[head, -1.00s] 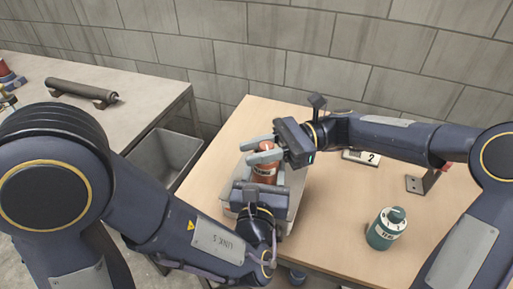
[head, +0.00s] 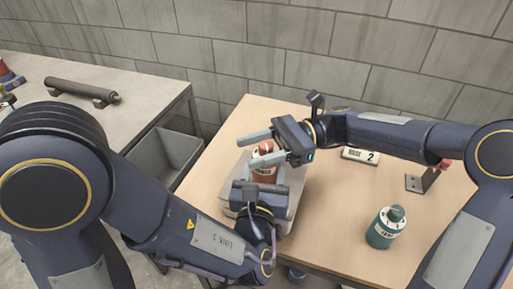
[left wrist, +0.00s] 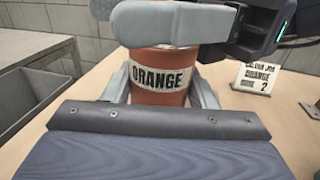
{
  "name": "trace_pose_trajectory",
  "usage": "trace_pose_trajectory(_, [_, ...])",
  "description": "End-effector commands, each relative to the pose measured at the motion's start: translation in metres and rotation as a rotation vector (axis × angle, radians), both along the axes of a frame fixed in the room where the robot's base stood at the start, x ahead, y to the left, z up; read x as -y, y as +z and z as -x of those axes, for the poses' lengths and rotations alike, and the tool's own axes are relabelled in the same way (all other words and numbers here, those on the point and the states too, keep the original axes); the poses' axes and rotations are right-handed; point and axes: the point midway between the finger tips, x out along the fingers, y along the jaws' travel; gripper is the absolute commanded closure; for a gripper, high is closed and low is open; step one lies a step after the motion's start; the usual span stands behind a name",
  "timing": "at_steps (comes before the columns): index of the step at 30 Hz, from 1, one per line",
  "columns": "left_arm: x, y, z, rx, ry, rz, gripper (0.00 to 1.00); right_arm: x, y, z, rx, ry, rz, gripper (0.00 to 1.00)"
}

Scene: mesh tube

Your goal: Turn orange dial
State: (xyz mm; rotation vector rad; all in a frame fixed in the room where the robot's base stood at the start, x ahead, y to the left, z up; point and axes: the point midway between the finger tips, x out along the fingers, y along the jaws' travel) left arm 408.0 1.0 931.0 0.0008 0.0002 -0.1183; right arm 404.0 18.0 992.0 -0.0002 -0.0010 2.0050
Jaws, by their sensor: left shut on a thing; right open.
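In the left wrist view the canister (left wrist: 158,88) carries a label reading ORANGE. My left gripper (left wrist: 160,95) is shut on the canister's body from the near side. My right gripper (head: 258,147) is open above the canister, with its fingers on either side of the dial. In the left wrist view a right finger (left wrist: 170,22) hides the canister's top, so contact with the dial cannot be told.
A teal canister (head: 383,228) with a dial stands at the right of the table. A small sign (head: 361,156) showing a 2 stands behind, near a dark bracket (head: 424,180). A grey bin (head: 165,155) is left of the table. A side table (head: 130,108) holds a dark roller (head: 82,90).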

Motion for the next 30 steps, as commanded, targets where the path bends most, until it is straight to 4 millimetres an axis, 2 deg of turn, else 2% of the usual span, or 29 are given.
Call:
trace_pose_trajectory(5, [0.0, -0.001, 0.0, -0.001, 0.0, -0.001, 0.75, 0.011, 0.0, -0.006, -0.001, -0.003, 0.0, 0.52])
trace_pose_trajectory(15, [0.0, 0.0, 0.0, -0.001, 0.0, 0.0, 0.75, 0.074, -0.001, -0.035, -0.001, -0.004, 0.0, 0.52])
trace_pose_trajectory(19, [0.0, 0.0, 0.0, -0.001, 0.0, 0.0, 0.75, 0.093, 0.0, -0.044, 0.001, -0.002, 0.0, 0.52])
trace_pose_trajectory(24, [0.0, 0.0, 0.0, 0.0, 0.0, 0.0, 0.75, 0.107, -0.001, -0.05, -0.001, -0.001, 0.0, 0.52])
trace_pose_trajectory(30, [0.0, 0.0, 0.0, 0.0, 0.001, 0.0, 0.75, 0.109, 0.0, -0.051, 0.0, 0.0, 0.0, 0.52])
